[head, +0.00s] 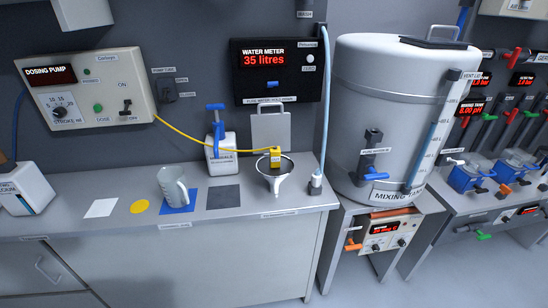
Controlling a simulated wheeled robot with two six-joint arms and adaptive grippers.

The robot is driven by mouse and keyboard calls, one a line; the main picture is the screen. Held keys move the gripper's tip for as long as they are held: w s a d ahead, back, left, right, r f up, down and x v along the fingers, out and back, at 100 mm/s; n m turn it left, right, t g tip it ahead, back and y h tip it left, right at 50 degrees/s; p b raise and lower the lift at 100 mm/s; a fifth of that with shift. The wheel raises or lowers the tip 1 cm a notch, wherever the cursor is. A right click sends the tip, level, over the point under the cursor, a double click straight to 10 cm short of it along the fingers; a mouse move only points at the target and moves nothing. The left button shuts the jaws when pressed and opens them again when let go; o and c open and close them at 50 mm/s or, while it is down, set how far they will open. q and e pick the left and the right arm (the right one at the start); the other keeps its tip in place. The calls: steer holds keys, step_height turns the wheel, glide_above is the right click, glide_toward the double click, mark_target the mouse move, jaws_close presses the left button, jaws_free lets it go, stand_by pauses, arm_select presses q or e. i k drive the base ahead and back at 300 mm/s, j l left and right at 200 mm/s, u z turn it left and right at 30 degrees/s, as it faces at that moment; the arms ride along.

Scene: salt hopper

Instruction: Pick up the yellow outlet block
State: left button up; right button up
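Neither of my grippers shows in the head view.
The grey bench (110,218) carries a jug (174,186) on a blue mat, a white bottle (220,157) with a blue top, and flat white, yellow and dark patches. A pale hose (322,110) hangs right of the funnel. The mixing tank (385,120) stands at the right.

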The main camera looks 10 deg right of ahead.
mark_target(275, 153)
steer(key=i+j+z, duration=0.15)
steer(key=j, duration=0.2)
steer(key=i+j+z, duration=0.1)
steer(key=j, duration=0.25)
steer(key=i+j+z, duration=0.15)
steer(key=j, duration=0.25)
steer(key=i+j+z, duration=0.1)
steer(key=j, duration=0.3)
steer(key=i, duration=0.1)
